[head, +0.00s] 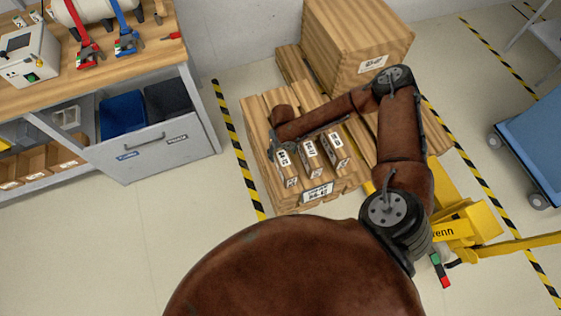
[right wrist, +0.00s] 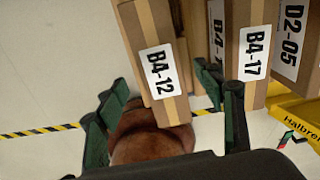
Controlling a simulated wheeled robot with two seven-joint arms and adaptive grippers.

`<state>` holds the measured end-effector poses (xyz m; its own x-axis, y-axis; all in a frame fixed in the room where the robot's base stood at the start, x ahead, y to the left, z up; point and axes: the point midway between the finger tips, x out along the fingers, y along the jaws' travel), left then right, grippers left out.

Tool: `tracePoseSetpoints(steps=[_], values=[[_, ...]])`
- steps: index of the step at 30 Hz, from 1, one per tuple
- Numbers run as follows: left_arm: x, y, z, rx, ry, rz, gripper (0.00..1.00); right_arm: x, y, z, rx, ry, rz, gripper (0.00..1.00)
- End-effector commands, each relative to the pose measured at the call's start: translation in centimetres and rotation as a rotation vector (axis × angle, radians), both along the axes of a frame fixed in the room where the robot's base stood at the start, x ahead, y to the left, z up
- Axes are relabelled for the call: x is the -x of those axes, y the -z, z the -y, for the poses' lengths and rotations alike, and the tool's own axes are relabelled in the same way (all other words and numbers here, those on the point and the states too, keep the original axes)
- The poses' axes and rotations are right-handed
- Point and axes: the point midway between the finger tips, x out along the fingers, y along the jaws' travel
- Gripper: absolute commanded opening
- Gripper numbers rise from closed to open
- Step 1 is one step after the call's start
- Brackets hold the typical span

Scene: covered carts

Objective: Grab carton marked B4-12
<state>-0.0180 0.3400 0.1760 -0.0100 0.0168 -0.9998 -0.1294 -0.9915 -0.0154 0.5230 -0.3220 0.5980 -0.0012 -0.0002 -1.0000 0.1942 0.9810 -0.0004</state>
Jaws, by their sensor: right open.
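The carton marked B4-12 (right wrist: 147,35) is a tan box with a white label, in the upper middle of the right wrist view. In the head view, the leftmost of three small cartons (head: 291,181) stands beside my right gripper (head: 278,148); its label is too small to read surely. My right gripper, also in the wrist view (right wrist: 168,88), is open. The carton's labelled end shows between its green fingers, with a gap to the left finger. Contact on the right cannot be told. My left gripper is not in view.
Cartons marked B4-17 (right wrist: 251,92) and D2-05 (right wrist: 292,12) stand close to the right. The small cartons stand on a wooden pallet load (head: 258,122). A large wooden box (head: 335,40) is behind, a yellow pallet jack (head: 480,222) to the right, a workbench (head: 185,150) to the left.

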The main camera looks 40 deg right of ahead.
Motion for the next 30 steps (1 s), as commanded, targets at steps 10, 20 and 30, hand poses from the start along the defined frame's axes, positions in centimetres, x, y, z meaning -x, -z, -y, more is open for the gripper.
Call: tracePoseSetpoints(steps=[10,20,30], values=[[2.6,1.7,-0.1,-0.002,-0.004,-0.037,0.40,0.5,4.2,-0.1,0.001,0.008,-0.003,0.62],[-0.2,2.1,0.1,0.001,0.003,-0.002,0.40,0.2,5.5,-0.2,0.000,0.007,0.002,0.62],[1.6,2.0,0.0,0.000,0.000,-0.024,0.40,0.2,5.5,-0.2,0.000,0.006,0.001,0.41]])
